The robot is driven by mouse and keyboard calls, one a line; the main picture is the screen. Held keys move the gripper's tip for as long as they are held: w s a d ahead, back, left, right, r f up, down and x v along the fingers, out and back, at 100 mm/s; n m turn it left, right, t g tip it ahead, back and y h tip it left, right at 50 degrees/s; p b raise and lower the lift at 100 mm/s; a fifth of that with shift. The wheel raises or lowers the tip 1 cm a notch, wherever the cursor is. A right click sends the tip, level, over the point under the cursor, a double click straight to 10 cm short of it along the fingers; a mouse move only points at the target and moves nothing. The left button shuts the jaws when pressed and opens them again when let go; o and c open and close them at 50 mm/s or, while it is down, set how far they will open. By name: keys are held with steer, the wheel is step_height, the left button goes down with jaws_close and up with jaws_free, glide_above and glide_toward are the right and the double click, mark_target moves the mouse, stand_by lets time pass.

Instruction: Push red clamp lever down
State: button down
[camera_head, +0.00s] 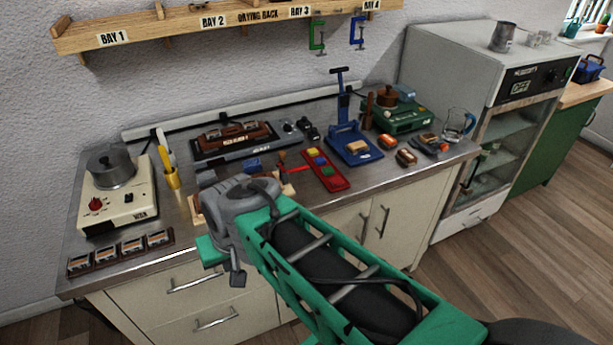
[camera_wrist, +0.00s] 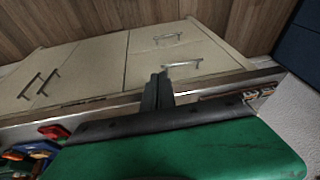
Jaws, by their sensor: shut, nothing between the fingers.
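A small red lever (camera_head: 295,169) sticks out sideways in the head view, just left of a red tray. A brown, dark-tipped upright piece (camera_head: 282,157) stands at its left end. Below it is a pale wooden base (camera_head: 289,190), mostly hidden behind my wrist. I cannot tell for sure whether the lever is raised or lowered. In the wrist view my gripper (camera_wrist: 158,88) is shut and empty, with its fingers over the counter's front edge. In the head view my arm's wrist hides the fingers. The lever cannot be made out in the wrist view.
The red tray (camera_head: 334,184) with coloured pieces lies right of the lever. A blue press (camera_head: 354,146) stands farther right. A hotplate (camera_head: 118,200) with a pot stands at left, behind a row of labelled blocks (camera_head: 121,252). A wooden shelf (camera_head: 150,38) hangs above.

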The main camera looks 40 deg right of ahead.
mark_target(308, 185)
steer(key=w+d+f+m+t, duration=0.1)
steer(key=w+d+m+t, duration=0.1)
steer(key=d+m, duration=0.5)
steer(key=w+d+f+m+t+p, duration=0.1)
steer(key=w+d+m, duration=0.3)
steer(key=d+m, duration=0.4)
steer(key=w+d+f+m+t+p, duration=0.1)
steer(key=w+d+m+t, duration=0.2)
steer(key=d+m, duration=0.4)
steer(key=shift+w+d+f+m, duration=0.15)
steer(key=shift+m, duration=1.1)
steer(key=shift+w+d+f+m, duration=0.15)
steer(key=shift+m, duration=1.1)
steer(key=s+d+m+t+h, duration=0.1)
steer(key=d+m, duration=0.2)
steer(key=s+d+m+t+h, duration=0.1)
steer(key=d+m, duration=0.2)
steer(key=m, duration=0.1)
steer(key=s+d+r+m+t+h, duration=0.1)
steer(key=d+m, duration=0.2)
steer(key=d, duration=0.1)
steer(key=shift+s+m+h+p, duration=0.2)
steer(key=shift+m+h+p, duration=0.1)
steer(key=shift+m, duration=0.1)
steer(key=shift+w+f, duration=0.1)
steer(key=shift+w, duration=0.15)
steer(key=x, duration=0.9)
steer(key=shift+w+d+f+p, duration=0.1)
steer(key=shift+w+f+p, duration=0.15)
steer(key=shift+p, duration=0.1)
